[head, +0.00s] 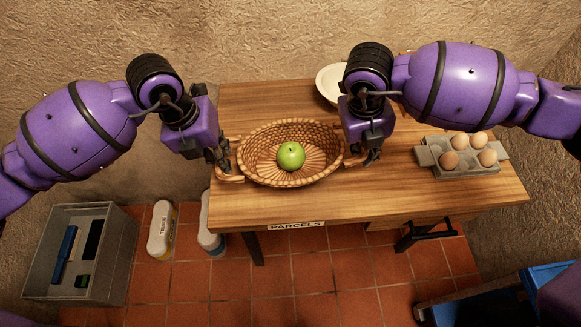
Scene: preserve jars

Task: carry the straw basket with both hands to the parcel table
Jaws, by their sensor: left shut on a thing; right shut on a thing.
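The straw basket (262,135) is a woven tan oval with a handle at each end, and a green apple (291,156) lies inside it. It is upright, over the left half of the wooden parcel table (400,205), which has a PARCELS label on its front edge. I cannot tell whether its base touches the tabletop. My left gripper (224,165) is shut on the basket's left handle. My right gripper (365,156) is shut at the basket's right end, where the arm hides most of the handle.
A grey egg tray (470,172) with several brown eggs sits on the table's right side. A white bowl (330,82) stands at the back, partly behind my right arm. A grey crate (110,255) and two white bottles (161,232) are on the floor at left. The front right tabletop is clear.

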